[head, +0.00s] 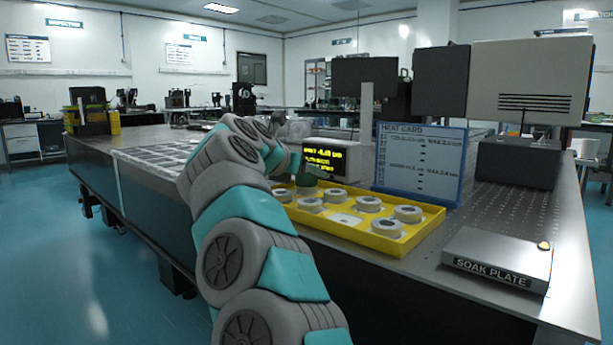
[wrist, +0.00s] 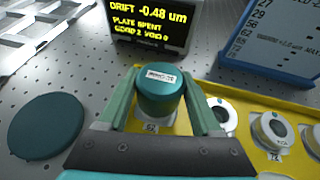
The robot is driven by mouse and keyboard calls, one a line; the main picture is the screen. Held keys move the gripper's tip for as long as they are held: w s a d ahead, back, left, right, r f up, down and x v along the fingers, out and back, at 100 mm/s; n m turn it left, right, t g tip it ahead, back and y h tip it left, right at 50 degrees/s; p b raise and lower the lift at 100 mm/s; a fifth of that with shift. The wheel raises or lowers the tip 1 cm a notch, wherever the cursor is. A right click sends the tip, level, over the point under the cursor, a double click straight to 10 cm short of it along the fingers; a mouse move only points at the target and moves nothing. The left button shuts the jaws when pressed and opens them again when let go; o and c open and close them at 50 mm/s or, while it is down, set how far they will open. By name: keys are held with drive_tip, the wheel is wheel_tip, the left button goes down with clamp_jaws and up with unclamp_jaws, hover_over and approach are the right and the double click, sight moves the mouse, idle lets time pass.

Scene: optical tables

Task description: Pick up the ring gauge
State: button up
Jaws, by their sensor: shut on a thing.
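My gripper (wrist: 160,88) has one finger on each side of a teal cylinder (wrist: 161,102) with a small white label on its top, and is shut on it. No hole shows in the cylinder's top. It is at the back-left of the yellow tray (head: 398,248), beside a tray label reading about 52; whether it is lifted clear I cannot tell. Several pale ring gauges with dark centres sit in the tray, such as one ring gauge (head: 369,204) and another at the right (wrist: 273,128). In the head view my arm partly hides the tray's left end.
A display (head: 326,158) reading drift -0.48 um stands behind the tray. A blue-framed heat card board (head: 420,160) stands behind its right end. A dark teal disc (wrist: 46,126) lies left of my gripper. The soak plate (head: 497,258) is at the right.

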clamp_jaws()
drive_tip(key=shift+r, duration=0.1)
